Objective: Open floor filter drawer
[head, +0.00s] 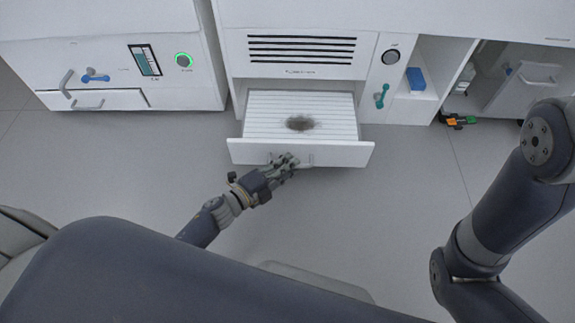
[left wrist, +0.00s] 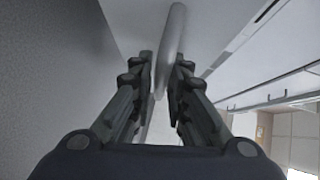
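The white floor filter drawer (head: 300,155) is pulled out from the low cabinet in the head view. Its ribbed inside (head: 265,110) shows a dark dusty patch (head: 300,123). My left gripper (head: 290,163) is at the drawer's front, on its pale bar handle (head: 307,161). The fingers hide part of the handle in the head view. My right arm shows at the right, but its gripper is out of view.
A slatted vent (head: 302,49) sits above the drawer. A shelf at right holds a blue box (head: 416,79). A black, orange and green item (head: 458,120) is near the right cabinet's base. The floor in front is clear.

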